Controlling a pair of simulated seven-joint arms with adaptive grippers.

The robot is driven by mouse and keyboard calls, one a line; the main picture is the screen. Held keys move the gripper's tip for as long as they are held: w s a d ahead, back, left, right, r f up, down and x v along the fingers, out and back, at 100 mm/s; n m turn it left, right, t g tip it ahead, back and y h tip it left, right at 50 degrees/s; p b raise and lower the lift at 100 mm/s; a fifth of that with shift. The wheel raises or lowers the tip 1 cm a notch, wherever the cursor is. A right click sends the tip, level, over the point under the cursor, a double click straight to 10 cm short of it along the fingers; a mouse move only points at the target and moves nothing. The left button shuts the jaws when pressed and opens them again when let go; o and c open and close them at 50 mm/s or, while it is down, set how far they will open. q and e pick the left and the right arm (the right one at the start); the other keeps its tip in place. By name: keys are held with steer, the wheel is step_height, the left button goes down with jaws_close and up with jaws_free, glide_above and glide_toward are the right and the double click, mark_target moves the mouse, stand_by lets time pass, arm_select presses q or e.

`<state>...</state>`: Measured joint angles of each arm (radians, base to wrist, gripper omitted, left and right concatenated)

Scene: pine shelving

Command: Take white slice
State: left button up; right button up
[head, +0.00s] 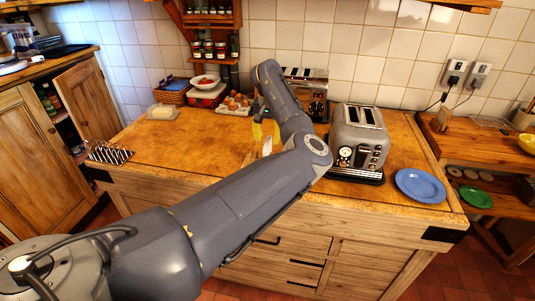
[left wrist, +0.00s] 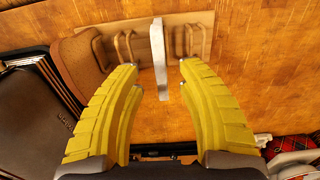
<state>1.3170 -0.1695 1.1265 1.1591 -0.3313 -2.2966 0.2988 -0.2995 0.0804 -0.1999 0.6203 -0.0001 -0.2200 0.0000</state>
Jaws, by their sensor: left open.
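The white slice (left wrist: 159,60) stands on edge in a wooden rack (left wrist: 203,20) in the left wrist view. In the head view a pale sliver of it (head: 267,147) shows beside my arm. My left gripper (left wrist: 160,75) has two yellow fingers spread wide, one on each side of the slice, with clear gaps to it. In the head view the gripper (head: 264,133) is over the middle of the counter, largely hidden by my arm. A brown slice (left wrist: 80,66) stands left of the white one, close to the left finger. My right gripper is out of view.
A silver toaster (head: 360,139) stands right of my arm, with a blue plate (head: 420,186) beyond it. Eggs (head: 237,101), a red-and-white bowl (head: 205,82) and a butter dish (head: 162,112) line the back. The counter's left-middle is clear.

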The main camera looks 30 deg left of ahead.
mark_target(268, 140)
arm_select(q)
steer(key=shift+a+f, duration=0.1)
steer(key=shift+f, duration=1.45)
steer(key=shift+o, duration=0.2)
jaws_close()
